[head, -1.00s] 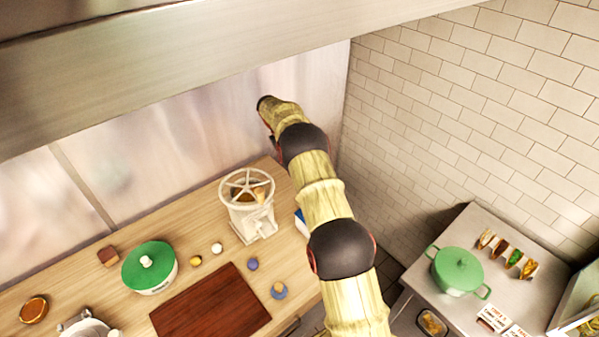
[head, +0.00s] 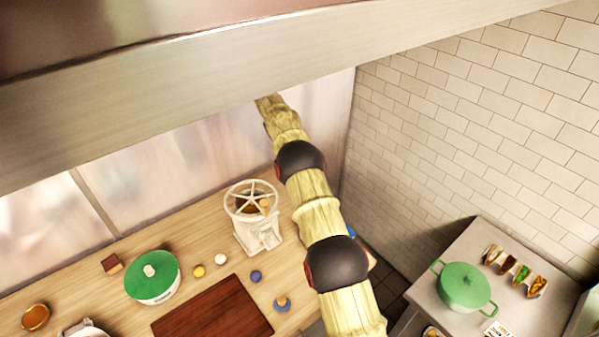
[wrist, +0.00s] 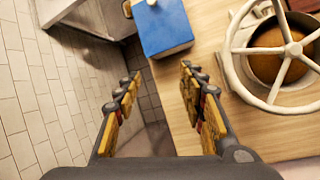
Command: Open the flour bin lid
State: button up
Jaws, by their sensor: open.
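A blue box-shaped container (wrist: 164,28) with a small white knob on top stands near the counter edge in the wrist view; part of it also shows beside my arm in the head view (head: 351,232). A round white container with a green lid (head: 151,268) and a pale knob stands on the left of the counter, its lid on. I cannot tell for sure which of these is the flour bin. My gripper (wrist: 162,88) is open and empty, its fingers apart, below the blue container in the wrist view. In the head view my gripper is not visible.
A white hand mill with a spoked wheel (head: 252,198) stands near the counter's corner; its wheel (wrist: 287,50) is right of my gripper. A brown board (head: 213,311) and small items lie nearby. A steel hood (head: 200,110) hangs above. A tiled wall (head: 450,120) is at right.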

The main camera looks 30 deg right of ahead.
jog(key=shift+v, duration=0.85)
